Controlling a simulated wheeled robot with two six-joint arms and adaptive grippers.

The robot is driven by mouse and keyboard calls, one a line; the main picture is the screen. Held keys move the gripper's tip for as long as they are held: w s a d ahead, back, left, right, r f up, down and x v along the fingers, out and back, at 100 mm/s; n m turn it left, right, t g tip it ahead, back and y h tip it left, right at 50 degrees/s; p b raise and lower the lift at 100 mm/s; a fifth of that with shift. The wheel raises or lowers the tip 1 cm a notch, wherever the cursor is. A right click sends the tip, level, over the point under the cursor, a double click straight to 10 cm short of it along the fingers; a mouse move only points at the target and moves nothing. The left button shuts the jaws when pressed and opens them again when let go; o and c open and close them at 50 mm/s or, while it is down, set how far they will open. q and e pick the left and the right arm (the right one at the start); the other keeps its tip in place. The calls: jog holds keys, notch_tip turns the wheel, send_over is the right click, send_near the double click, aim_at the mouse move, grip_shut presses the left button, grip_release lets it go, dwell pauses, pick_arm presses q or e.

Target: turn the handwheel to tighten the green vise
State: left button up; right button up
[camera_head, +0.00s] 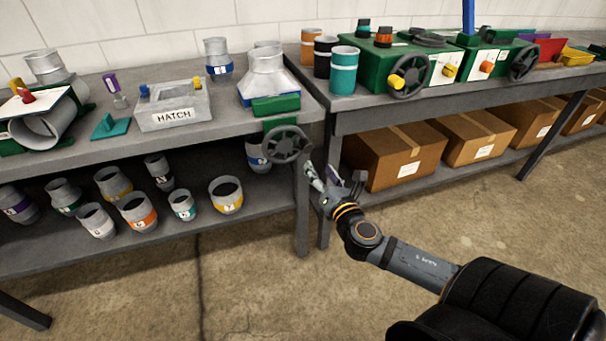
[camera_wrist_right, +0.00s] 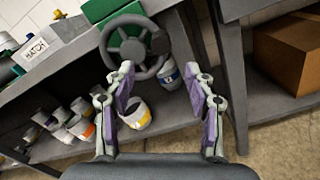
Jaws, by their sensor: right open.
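The green vise (camera_head: 276,105) is fixed at the front right corner of the left bench, with a grey metal duct fitting (camera_head: 267,72) at its jaws. Its dark spoked handwheel (camera_head: 286,144) hangs at the bench's front edge. The handwheel also shows in the right wrist view (camera_wrist_right: 134,46), ahead of the fingertips. My right gripper (camera_head: 333,181) is just right of and below the handwheel, apart from it. In the right wrist view my right gripper (camera_wrist_right: 166,80) is open, with nothing between its purple-padded fingers. My left gripper is not in view.
A bench leg (camera_head: 302,215) stands close to my right gripper. Several duct collars (camera_head: 137,211) fill the lower shelf. The right bench holds green machines (camera_head: 395,65) with similar dark wheels, and cardboard boxes (camera_head: 395,155) below. The floor in front is clear.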

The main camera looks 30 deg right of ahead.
aim_at(308, 150)
jog(key=b+x, duration=0.1)
jog(key=x, duration=0.9)
jog(key=shift+s+d, duration=0.1)
jog(key=shift+d, duration=0.05)
jog(key=shift+w, duration=0.45)
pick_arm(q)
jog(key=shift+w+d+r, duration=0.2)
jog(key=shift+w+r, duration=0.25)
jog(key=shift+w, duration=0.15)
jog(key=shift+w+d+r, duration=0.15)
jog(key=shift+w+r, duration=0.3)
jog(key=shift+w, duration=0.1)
pick_arm(e)
grip_shut()
